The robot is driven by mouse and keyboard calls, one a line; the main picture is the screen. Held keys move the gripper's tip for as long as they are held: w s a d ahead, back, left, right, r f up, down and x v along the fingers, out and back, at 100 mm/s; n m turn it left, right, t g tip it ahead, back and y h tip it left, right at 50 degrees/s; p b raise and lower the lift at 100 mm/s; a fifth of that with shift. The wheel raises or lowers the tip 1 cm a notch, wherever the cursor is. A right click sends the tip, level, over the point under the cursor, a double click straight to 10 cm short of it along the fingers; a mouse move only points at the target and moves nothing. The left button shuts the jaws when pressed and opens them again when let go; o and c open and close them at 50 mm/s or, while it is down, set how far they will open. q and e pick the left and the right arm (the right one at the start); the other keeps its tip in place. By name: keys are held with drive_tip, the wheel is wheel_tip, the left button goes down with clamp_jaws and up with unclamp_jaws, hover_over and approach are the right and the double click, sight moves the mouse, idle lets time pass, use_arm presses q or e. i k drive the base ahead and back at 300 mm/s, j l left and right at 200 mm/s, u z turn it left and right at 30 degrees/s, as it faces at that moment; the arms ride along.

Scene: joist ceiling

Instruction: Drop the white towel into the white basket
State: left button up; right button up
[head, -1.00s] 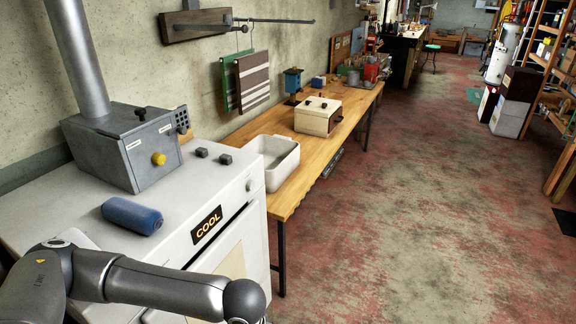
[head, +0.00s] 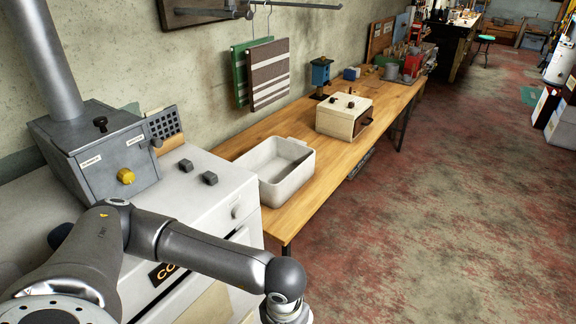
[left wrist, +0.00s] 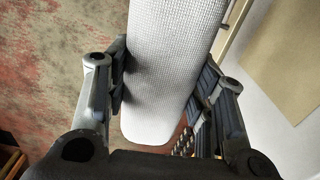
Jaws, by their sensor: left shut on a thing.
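The white towel (left wrist: 172,40) is a rolled, waffle-textured cylinder in the left wrist view. My left gripper (left wrist: 162,90) is shut on it, with a finger on each side. In the head view the gripper and towel are out of frame, and only my left arm and wrist show at the bottom. The white basket (head: 291,187) is an open tub on the near end of the wooden table, right of the white stove. Its visible inside looks empty. My right gripper is in neither view.
The white stove (head: 228,183) with a grey metal box (head: 105,155) stands at left. A cream box (head: 343,115) sits farther along the wooden table (head: 318,165). Striped towels (head: 268,75) hang on the wall above. Red-grey floor at right is open.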

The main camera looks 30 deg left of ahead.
sight(271, 178)
drive_tip(key=i, duration=1.55)
drive_tip(key=i+u, duration=0.2)
drive_tip(key=u, duration=0.25)
drive_tip(key=i+l+u, duration=0.1)
drive_tip(key=u, duration=0.35)
drive_tip(key=i+l+u, duration=0.15)
drive_tip(key=u, duration=0.3)
drive_tip(key=i, duration=0.05)
